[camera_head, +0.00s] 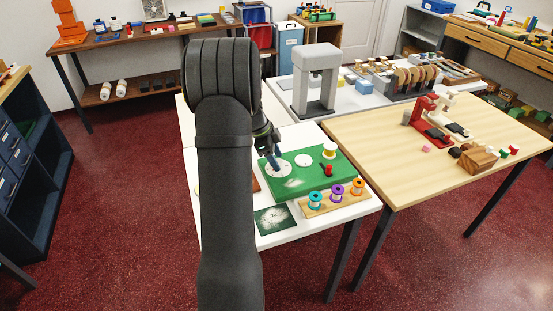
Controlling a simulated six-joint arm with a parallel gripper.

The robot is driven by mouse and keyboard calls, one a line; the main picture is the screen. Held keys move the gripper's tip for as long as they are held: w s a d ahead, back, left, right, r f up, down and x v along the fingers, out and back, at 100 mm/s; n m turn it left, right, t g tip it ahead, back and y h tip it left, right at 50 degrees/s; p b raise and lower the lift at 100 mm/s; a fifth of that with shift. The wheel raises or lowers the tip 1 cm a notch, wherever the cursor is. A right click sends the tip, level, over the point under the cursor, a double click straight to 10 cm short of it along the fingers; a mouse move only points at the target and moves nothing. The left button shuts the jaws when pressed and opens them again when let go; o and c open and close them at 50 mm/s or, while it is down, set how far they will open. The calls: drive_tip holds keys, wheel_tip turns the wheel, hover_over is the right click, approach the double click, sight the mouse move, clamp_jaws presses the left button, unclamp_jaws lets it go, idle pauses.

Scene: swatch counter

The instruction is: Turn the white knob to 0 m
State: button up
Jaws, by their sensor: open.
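A green panel (321,183) lies on the white counter in front of my arm. A round white dial face (284,171) is on its left part, with a smaller white disc (303,160) beside it. A white round piece with a yellowish band (329,149) stands at the panel's back right; I cannot tell whether this is the white knob. A red knob (328,171) is in front of it. My gripper (273,160) is open, pointing down over the left dial face. It hides part of that dial, and any contact or scale marking is too small to tell.
A wooden rack (325,208) with blue, purple and orange spools stands at the panel's front right. A dark green card (274,219) lies at the counter's front. A grey press-like frame (316,80) stands behind. A light wooden table (400,165) adjoins on the right.

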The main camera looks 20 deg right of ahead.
drive_tip(key=shift+s+d+f, duration=0.1)
drive_tip(key=shift+d+f, duration=0.05)
drive_tip(key=shift+f, duration=0.3)
drive_tip(key=shift+c, duration=0.2)
drive_tip(key=c, duration=0.9)
drive_tip(key=shift+n, duration=0.3)
drive_tip(key=n+t, duration=0.1)
drive_tip(key=n, duration=0.2)
drive_tip(key=n+t, duration=0.1)
drive_tip(key=n, duration=0.2)
drive_tip(key=shift+s+t, duration=0.2)
drive_tip(key=shift+t, duration=0.1)
drive_tip(key=n+t, duration=0.1)
drive_tip(key=n, duration=0.2)
drive_tip(key=shift+n+t, duration=0.3)
drive_tip(key=shift+n, duration=0.1)
drive_tip(key=shift+s+d+n+t+y, duration=0.1)
drive_tip(key=shift+n+t+y, duration=0.35)
drive_tip(key=shift+n, duration=1.25)
